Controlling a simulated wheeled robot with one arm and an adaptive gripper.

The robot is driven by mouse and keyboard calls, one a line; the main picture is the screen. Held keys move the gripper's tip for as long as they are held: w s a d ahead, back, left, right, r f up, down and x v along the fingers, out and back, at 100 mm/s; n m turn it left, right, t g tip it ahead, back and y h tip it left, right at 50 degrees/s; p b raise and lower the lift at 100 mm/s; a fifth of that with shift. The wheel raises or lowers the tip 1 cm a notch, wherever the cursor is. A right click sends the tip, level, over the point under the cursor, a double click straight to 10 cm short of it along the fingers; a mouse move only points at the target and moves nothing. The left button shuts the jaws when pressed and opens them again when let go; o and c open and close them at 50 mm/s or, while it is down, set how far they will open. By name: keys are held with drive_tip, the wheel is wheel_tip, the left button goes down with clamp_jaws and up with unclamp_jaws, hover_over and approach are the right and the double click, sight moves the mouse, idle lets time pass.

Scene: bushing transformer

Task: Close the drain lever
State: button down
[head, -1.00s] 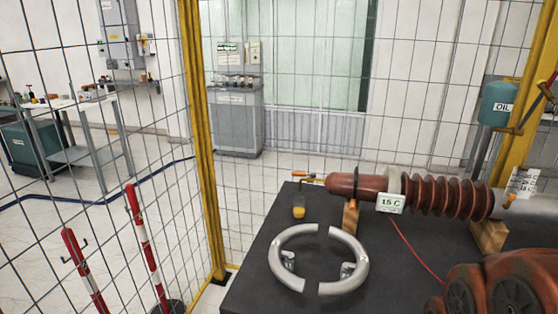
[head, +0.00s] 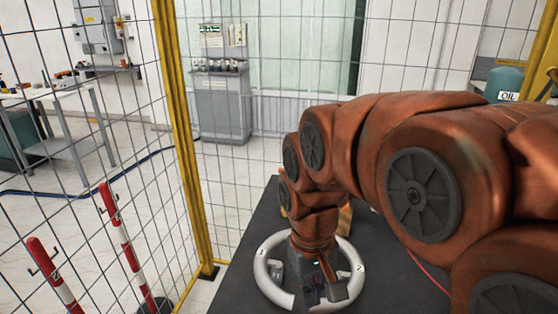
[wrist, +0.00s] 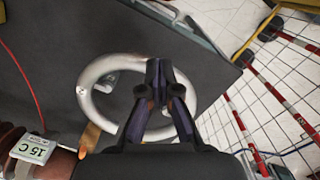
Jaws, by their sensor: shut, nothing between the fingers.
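The drain lever is hidden: my arm covers the bushing's end in the head view, and I cannot make the lever out in the wrist view. The red-brown bushing (wrist: 62,166) shows at the lower left of the wrist view, with its "15 C" tag (wrist: 30,149). My gripper (wrist: 158,66) is shut and empty, pointing down over the silver split ring (wrist: 92,75) on the dark table. In the head view my gripper (head: 322,288) is low, in front of the ring. I cannot tell whether it touches anything.
The dark table (head: 235,265) holds the ring and a wooden block (wrist: 89,136). A yellow-framed mesh fence (head: 178,120) stands at the left and back. Red-and-white posts (head: 127,245) stand at left. A red cable (wrist: 22,75) crosses the table.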

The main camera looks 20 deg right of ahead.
drive_tip(key=w+d+r+m+t+p, duration=0.1)
drive_tip(key=w+d+r, duration=0.25)
drive_tip(key=w, duration=0.85)
drive_tip(key=w+d+r+m+t+h, duration=0.15)
drive_tip(key=w+r, duration=0.25)
drive_tip(key=w, duration=0.8)
drive_tip(key=w+d+r+m+t+p, duration=0.1)
drive_tip(key=w+d+r, duration=0.3)
drive_tip(key=w, duration=0.7)
drive_tip(key=w+d+f+m, duration=0.2)
drive_tip(key=w+d, duration=0.3)
drive_tip(key=w, duration=0.6)
wheel_tip(320, 180, down, 10)
drive_tip(key=b, duration=0.4)
drive_tip(key=shift+s+r+t, duration=0.2)
drive_tip(key=shift+s+t, duration=0.05)
drive_tip(key=shift+t, duration=0.2)
drive_tip(key=shift+a+n, duration=0.15)
drive_tip(key=shift+n, duration=0.1)
